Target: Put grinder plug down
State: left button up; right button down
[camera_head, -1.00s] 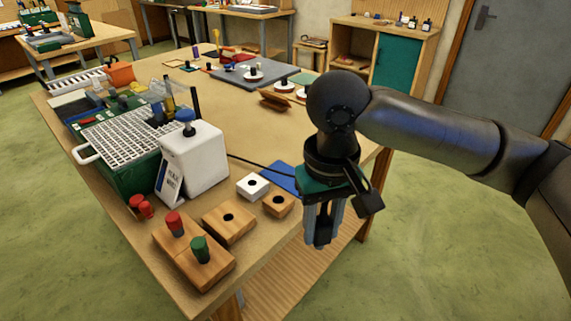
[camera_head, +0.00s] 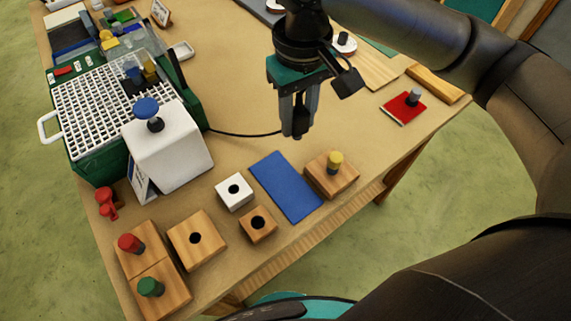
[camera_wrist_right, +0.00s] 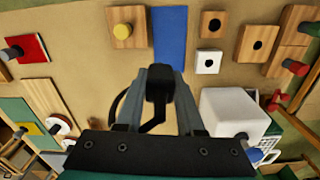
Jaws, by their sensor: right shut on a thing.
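My right gripper (camera_head: 297,135) is shut on the black grinder plug (camera_wrist_right: 159,84). It points down over the table, behind the blue mat (camera_head: 285,186). In the head view the plug shows only as a dark bit between the fingertips. In the wrist view it sits between the two grey fingers, with its black cord (camera_wrist_right: 118,104) looping to the left. The cord (camera_head: 245,134) runs across the table from the green grinder with a white grid top (camera_head: 100,108). I cannot tell whether the plug touches the table. My left gripper is not in view.
A wooden block with a yellow knob (camera_head: 331,175) stands right of the mat. A white block with a hole (camera_head: 234,192) and several wooden blocks lie left of it. A white box with a blue knob (camera_head: 168,150) stands by the grinder. Table around the gripper is bare.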

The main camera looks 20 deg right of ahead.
pick_arm(q)
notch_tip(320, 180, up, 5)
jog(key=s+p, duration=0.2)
jog(key=p, duration=0.2)
pick_arm(e)
notch_tip(320, 180, up, 4)
jog(key=a+n, duration=0.1)
jog(key=a, duration=0.1)
jog(key=f+b, duration=0.2)
jog(key=f, duration=0.7)
jog(key=f+b, duration=0.2)
jog(key=f, duration=0.8)
jog(key=shift+s+a+f+b, duration=0.15)
jog(key=shift+s+f+b, duration=0.05)
jog(key=shift+f+b, duration=0.15)
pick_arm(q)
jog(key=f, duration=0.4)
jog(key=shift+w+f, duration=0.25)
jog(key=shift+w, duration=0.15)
pick_arm(e)
jog(key=shift+f, duration=0.1)
jog(key=shift+f, duration=0.15)
jog(key=c, duration=0.5)
grip_release()
